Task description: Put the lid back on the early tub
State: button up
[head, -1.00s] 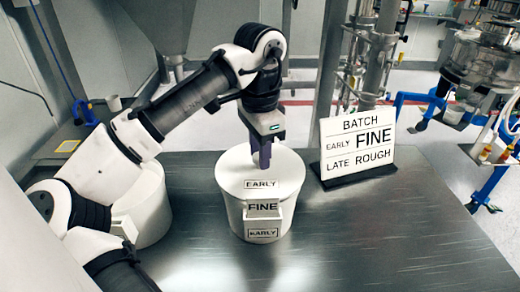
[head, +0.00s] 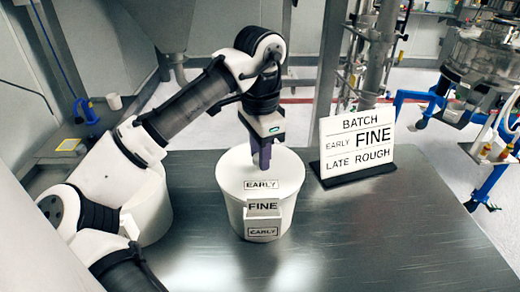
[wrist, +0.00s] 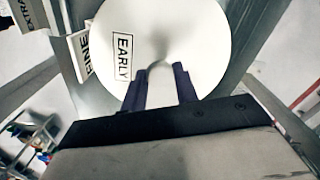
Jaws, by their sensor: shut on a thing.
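The early tub (head: 270,222) is a white round tub on the steel table, with a FINE card (head: 263,206) and an EARLY label on its front. Its white lid (head: 236,172), marked EARLY, lies over the tub's mouth and looks about level. I cannot tell whether it is fully seated.
A second white tub (head: 155,212) stands at the left, partly hidden behind my arm. A batch sign (head: 357,145) reading EARLY FINE, LATE ROUGH stands right of the early tub. The table's front right (head: 390,235) is clear. A steel post (head: 365,75) rises behind the sign.

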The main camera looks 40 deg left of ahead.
dwell(0.4)
jog(key=o, duration=1)
jog(key=shift+o, duration=0.7)
jog(key=o, duration=0.4)
jog(key=shift+r, duration=0.1)
jog(key=shift+r+p, duration=3.45)
jog(key=shift+p, duration=0.25)
